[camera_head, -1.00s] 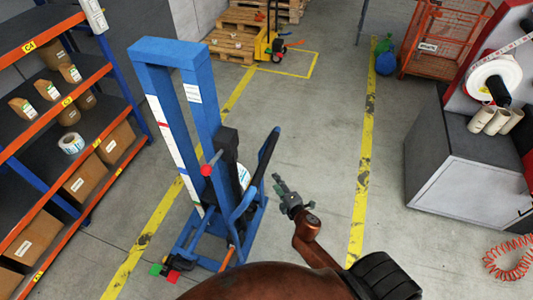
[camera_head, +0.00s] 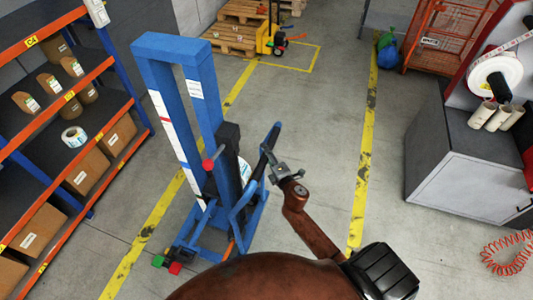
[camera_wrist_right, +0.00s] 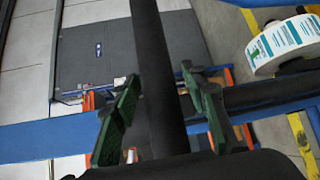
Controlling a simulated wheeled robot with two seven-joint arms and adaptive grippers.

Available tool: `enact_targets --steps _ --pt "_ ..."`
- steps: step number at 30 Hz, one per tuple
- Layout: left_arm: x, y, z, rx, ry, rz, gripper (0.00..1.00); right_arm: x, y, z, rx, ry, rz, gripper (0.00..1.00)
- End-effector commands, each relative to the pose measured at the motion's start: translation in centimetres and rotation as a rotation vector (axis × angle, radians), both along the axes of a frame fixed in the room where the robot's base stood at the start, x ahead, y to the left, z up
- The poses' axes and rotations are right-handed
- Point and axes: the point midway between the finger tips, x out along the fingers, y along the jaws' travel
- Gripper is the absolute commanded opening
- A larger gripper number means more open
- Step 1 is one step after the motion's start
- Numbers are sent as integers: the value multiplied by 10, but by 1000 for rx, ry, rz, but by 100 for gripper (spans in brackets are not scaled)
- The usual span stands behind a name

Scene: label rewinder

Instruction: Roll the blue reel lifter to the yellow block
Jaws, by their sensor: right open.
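The blue reel lifter (camera_head: 206,97) stands upright on the floor, left of centre in the head view. Its handle (camera_head: 272,139) rises at its right side, with a dark padded bar. My right gripper (camera_head: 274,162) is at this handle. In the wrist view the green fingers of my right gripper (camera_wrist_right: 158,92) are apart on either side of the dark handle bar (camera_wrist_right: 160,65); contact cannot be told. A yellow wheeled truck (camera_head: 265,38) is at the back; I cannot make out a separate yellow block. My left gripper is out of view.
A shelf rack (camera_head: 45,95) with boxes stands left. A grey cabinet (camera_head: 470,155) stands right, with an orange cage (camera_head: 447,42) and blue bag (camera_head: 387,53) behind. Wooden pallets (camera_head: 235,38) lie at the back. Grey floor between the yellow lines is clear beyond the lifter.

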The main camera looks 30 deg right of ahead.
Motion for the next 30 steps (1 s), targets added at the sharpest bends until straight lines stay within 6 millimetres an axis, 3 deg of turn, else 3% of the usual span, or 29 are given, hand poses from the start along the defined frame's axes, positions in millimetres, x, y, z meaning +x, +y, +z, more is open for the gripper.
enact_targets --steps 5,22,30 --pt "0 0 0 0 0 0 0 0 0 0 0 0 0 39" --pt "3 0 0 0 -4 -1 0 0 0 0 0 0 0 0" --pt "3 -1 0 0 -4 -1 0 0 0 0 0 1 0 0"
